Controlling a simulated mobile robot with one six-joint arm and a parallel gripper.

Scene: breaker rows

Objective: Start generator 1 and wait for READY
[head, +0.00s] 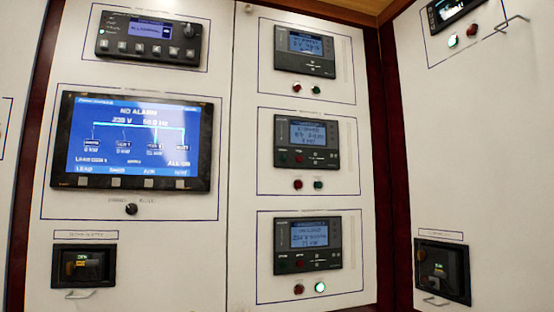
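Three similar grey controllers are stacked on the middle white panel: a top one (306,48), a middle one (307,142) and a bottom one (307,244). Each has a small lit screen, with a red and a green button or lamp below it. The bottom controller's green lamp (320,287) glows brightly; the lamps under the other two look dim. The small text is too blurred to tell which controller is generator 1, or to read READY anywhere. A large blue display (138,138) at left reads NO ALARM above a line diagram. My gripper is not in view.
A smaller control unit (149,39) with a row of buttons is above the blue display, and a black knob (131,209) below it. Recessed breakers with handles sit at lower left (84,267) and lower right (441,272). A side panel (475,140) angles in at right.

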